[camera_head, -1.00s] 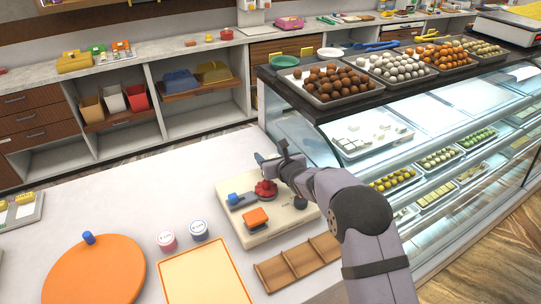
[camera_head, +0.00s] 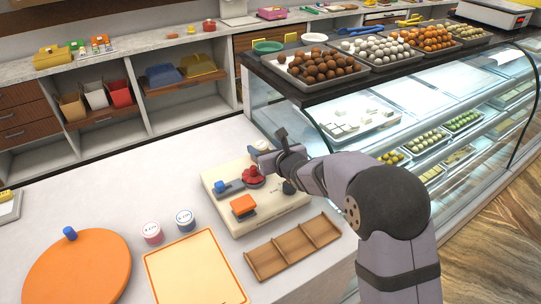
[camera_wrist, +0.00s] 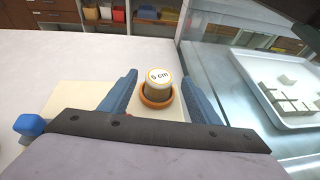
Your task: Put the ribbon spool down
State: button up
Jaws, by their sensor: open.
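A ribbon spool (camera_wrist: 158,82) with a white top marked "5 cm" and a gold-brown side stands upright in the wrist view. Its foot sits within an orange ring (camera_wrist: 157,101) on a cream board (camera_wrist: 85,98). My gripper (camera_wrist: 158,88) is open, with a blue finger on each side of the spool and a visible gap to each. In the head view my gripper (camera_head: 272,150) is at the far edge of the cream board (camera_head: 268,218), and the arm hides much of that area.
The board carries a red knob (camera_head: 253,176), an orange block (camera_head: 243,205) and a blue-handled part (camera_head: 227,187). Red (camera_head: 151,232) and blue (camera_head: 185,220) labelled spools stand left of it. A wooden divided tray (camera_head: 293,247) lies in front; the glass case (camera_head: 350,120) is close on the right.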

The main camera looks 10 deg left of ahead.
jog(key=shift+b+v, duration=0.55)
jog(key=shift+v, duration=1.5)
jog(key=shift+s+r, duration=0.1)
jog(key=shift+s+d+r+n, duration=0.1)
jog(key=shift+d+r+n, duration=0.1)
jog(key=shift+n, duration=0.1)
jog(key=s+d+f+n+g+h, duration=0.3)
jog(key=s+d+f+n+g, duration=0.1)
jog(key=s+d+n, duration=0.6)
jog(key=s+d+f+n+g+h, duration=0.25)
jog(key=s+d+f+n, duration=0.25)
jog(key=s+d+n, duration=0.45)
jog(key=s+d+f+n+g+h, duration=0.35)
jog(key=s+d+n, duration=0.45)
jog(key=s+d, duration=0.35)
notch_tip(320, 180, up, 15)
jog(key=s+p, duration=0.1)
jog(key=p, duration=1.4)
jog(key=shift+g+y, duration=0.3)
jog(key=shift+g, duration=0.1)
